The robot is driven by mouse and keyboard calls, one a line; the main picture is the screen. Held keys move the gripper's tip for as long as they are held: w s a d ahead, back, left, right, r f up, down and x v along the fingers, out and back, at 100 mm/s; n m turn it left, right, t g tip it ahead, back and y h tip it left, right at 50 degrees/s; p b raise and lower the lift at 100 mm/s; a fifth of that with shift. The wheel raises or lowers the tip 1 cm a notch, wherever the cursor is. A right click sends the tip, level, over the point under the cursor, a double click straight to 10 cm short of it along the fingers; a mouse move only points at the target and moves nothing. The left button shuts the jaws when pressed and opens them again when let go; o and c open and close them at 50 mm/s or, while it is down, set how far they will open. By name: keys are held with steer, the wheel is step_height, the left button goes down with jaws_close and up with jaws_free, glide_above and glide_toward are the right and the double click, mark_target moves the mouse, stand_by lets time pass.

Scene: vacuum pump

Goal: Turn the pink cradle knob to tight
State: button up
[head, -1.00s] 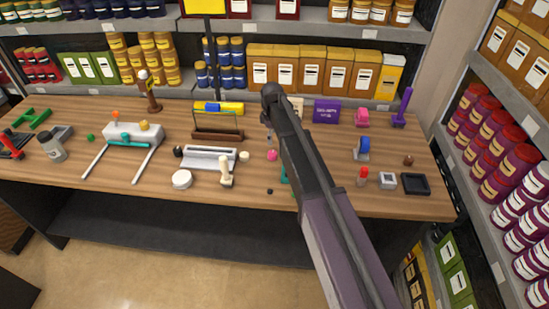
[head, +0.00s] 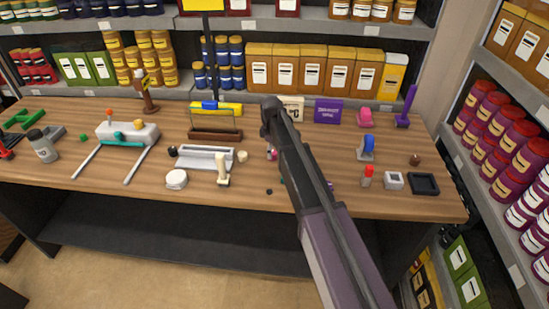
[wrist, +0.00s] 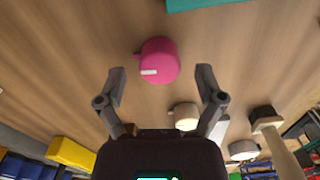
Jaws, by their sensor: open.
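The pink knob (wrist: 158,60) shows in the wrist view as a round magenta cap with a pale mark on its side and a small dark tab at its left. In the head view only a sliver of pink (head: 271,153) shows beside my arm, which hides the rest. My gripper (wrist: 161,73) is open and empty. Its two fingertips appear on either side of the knob in the wrist view, with gaps to it on both sides. I cannot tell how far above the knob they are. The cradle and any tight marking cannot be made out.
A cream round piece (wrist: 185,116) lies close by, between the fingers in the wrist view. A teal piece (wrist: 208,4) is at the top edge. In the head view a grey tray (head: 206,158) and a white disc (head: 176,179) stand left of my arm.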

steer(key=shift+f+b, duration=0.55)
steer(key=shift+f, duration=0.3)
